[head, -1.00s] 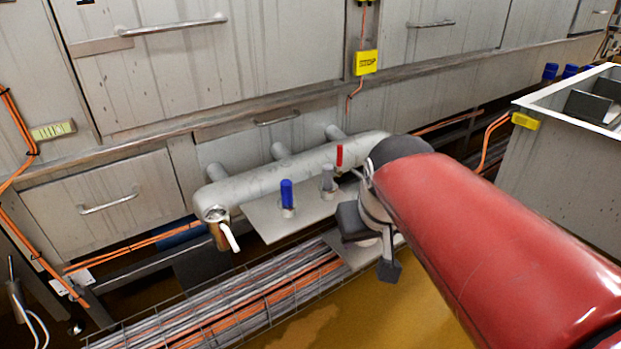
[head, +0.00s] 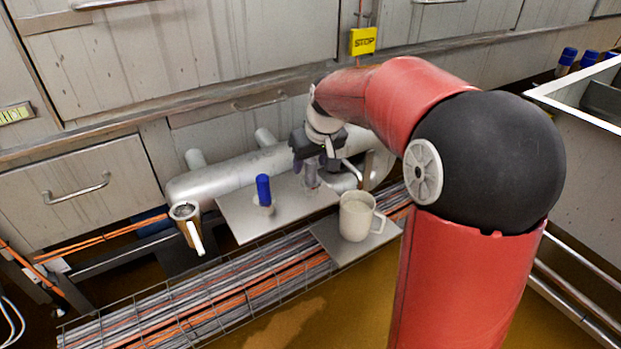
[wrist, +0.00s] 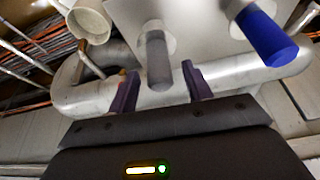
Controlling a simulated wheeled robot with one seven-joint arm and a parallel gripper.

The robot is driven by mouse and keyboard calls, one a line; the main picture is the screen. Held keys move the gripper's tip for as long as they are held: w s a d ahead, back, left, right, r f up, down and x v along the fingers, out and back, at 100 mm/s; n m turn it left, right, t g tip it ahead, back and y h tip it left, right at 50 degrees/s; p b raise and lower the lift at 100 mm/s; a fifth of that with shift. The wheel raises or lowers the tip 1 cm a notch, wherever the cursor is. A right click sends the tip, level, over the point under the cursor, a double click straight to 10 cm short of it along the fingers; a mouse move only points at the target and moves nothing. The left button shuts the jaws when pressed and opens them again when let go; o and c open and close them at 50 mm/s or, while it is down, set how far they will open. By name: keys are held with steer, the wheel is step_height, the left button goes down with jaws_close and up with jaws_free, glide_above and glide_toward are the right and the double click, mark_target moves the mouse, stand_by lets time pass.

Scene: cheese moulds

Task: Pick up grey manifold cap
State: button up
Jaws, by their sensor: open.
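The grey manifold cap (head: 312,178) stands upright on the metal plate in front of the pipe, just below my gripper (head: 314,162) in the head view. In the wrist view the grey cap (wrist: 157,58) appears between the two purple fingers of my gripper (wrist: 160,82), its near end level with them. Gaps show on both sides, and the fingers are open and hold nothing. A blue cap (head: 263,190) stands to the left of the grey one; it also shows at the right of the wrist view (wrist: 264,34).
A beige mug (head: 357,216) stands on a lower plate (head: 340,252), right of the caps. The metal pipe manifold (head: 225,180) runs behind the plate (head: 238,222). A cable tray (head: 255,285) runs in front.

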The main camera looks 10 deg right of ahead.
steer(key=shift+x, duration=1)
steer(key=shift+r, duration=0.1)
jaws_close()
